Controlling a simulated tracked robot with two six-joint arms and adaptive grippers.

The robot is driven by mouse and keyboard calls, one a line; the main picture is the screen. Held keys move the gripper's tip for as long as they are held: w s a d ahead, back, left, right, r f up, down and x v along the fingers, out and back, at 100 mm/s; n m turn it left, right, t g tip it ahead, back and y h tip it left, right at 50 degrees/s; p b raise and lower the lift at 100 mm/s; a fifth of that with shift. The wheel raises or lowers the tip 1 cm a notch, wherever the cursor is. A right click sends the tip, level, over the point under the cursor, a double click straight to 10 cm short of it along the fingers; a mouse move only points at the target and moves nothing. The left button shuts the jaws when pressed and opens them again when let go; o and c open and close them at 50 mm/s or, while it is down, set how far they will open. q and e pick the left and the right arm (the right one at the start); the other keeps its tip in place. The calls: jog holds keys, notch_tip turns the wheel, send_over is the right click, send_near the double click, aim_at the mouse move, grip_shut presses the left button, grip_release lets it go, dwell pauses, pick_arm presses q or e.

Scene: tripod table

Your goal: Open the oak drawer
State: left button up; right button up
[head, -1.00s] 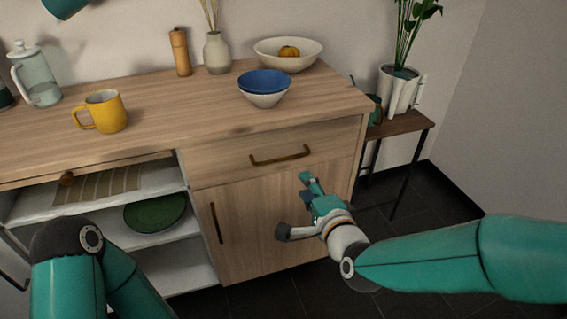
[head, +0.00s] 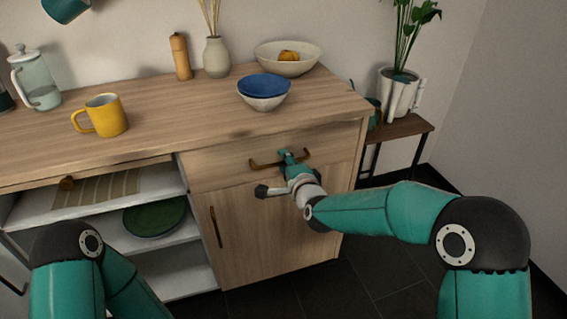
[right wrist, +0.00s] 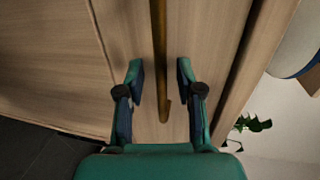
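The oak drawer (head: 215,170) is the wide front under the counter top, above a cupboard door. It is shut. Its bronze bar handle (head: 306,153) runs across the middle of the front. My right gripper (head: 284,157) is at the handle and hides part of it. In the right wrist view, the two fingers of my right gripper (right wrist: 160,75) are spread apart. The handle bar (right wrist: 158,45) runs through the gap between them, with clear space on both sides. I cannot tell how deep it sits between the fingertips. My left gripper is not in view.
Stacked bowls (head: 265,90) stand on the counter (head: 180,105) above the drawer. A yellow mug (head: 105,115) is further left. Below is the cupboard door (head: 260,235) with its own handle (head: 215,227). A side table (head: 405,128) with a plant stands at the right.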

grip_shut()
